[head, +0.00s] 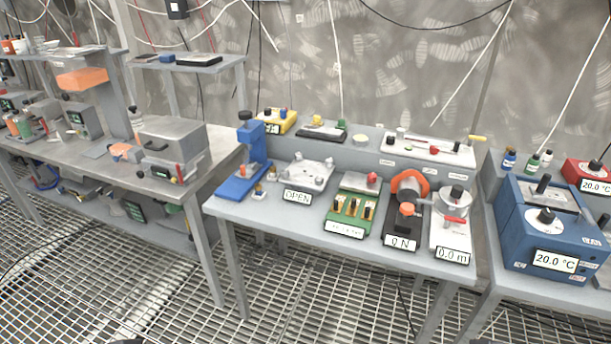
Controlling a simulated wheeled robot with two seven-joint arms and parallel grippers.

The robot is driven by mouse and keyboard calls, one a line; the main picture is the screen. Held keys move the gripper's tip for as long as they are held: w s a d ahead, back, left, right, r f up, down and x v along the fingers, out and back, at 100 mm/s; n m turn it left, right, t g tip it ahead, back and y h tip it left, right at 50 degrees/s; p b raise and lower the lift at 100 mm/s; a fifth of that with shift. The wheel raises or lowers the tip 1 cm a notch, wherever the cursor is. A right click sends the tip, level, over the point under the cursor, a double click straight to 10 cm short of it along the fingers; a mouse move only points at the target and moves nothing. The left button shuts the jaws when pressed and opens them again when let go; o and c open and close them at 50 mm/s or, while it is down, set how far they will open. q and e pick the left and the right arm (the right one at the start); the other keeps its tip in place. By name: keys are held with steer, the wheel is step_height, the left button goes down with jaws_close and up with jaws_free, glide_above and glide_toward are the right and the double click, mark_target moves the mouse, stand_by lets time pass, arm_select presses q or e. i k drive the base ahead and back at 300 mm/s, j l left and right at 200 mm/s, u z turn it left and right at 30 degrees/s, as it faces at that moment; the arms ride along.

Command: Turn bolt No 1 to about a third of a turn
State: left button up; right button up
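No label reading bolt No 1 can be made out in the head view. A light grey plate fixture (310,174) with several small bolt-like posts stands on the middle bench, with a sign reading "OPEN" (298,197) at its front. Which post is No 1, and how far any is turned, is too small to tell.
The middle bench (270,216) also holds a blue press-like stand (246,162), a green board (352,204), an orange-ringed device (409,190) and a white device reading "0.0 m" (452,218). A blue "20.0 °C" box (515,225) stands right. Grating floor (290,300) is clear in front.

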mark_target(284, 173)
steer(key=i+j+z, duration=0.1)
steer(key=z, duration=0.8)
steer(key=i+j+z, duration=0.2)
steer(key=j, duration=0.15)
steer(key=i+j+z, duration=0.2)
steer(key=j, duration=0.15)
steer(key=j+z, duration=0.2)
steer(key=j, duration=0.15)
steer(key=j+z, duration=0.2)
steer(key=j, duration=0.2)
steer(key=i+j, duration=0.1)
steer(key=j, duration=0.35)
steer(key=i+j, duration=0.1)
steer(key=j, duration=0.3)
